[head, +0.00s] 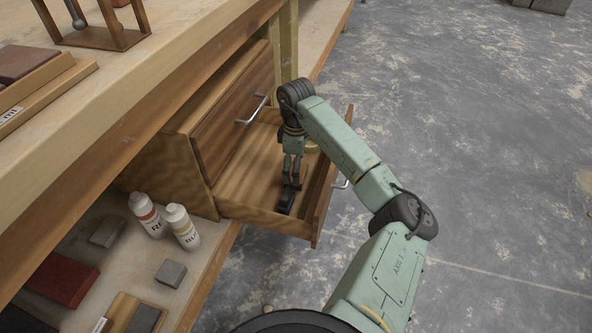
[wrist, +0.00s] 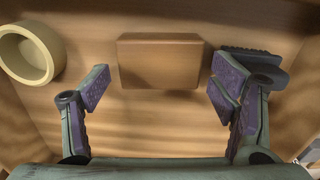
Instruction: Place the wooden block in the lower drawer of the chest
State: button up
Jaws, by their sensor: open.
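The chest (head: 165,165) stands under the bench, and its lower drawer (head: 324,205) is pulled out. My gripper (head: 290,180) points down into this drawer. In the wrist view my gripper (wrist: 163,85) is open, with one finger on each side of the brown wooden block (wrist: 160,62). The block lies on the drawer floor, with visible gaps between it and both fingers. In the head view I cannot make out the block; my gripper seems to hide it.
A cream ring-shaped cup (wrist: 28,54) is also in the drawer, at the left in the wrist view. The upper drawer (head: 232,115) is shut. Two white bottles (head: 182,227) stand on the shelf left of the open drawer.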

notch_tip(320, 180, up, 9)
jog(key=p, duration=0.1)
jog(key=shift+r, duration=0.15)
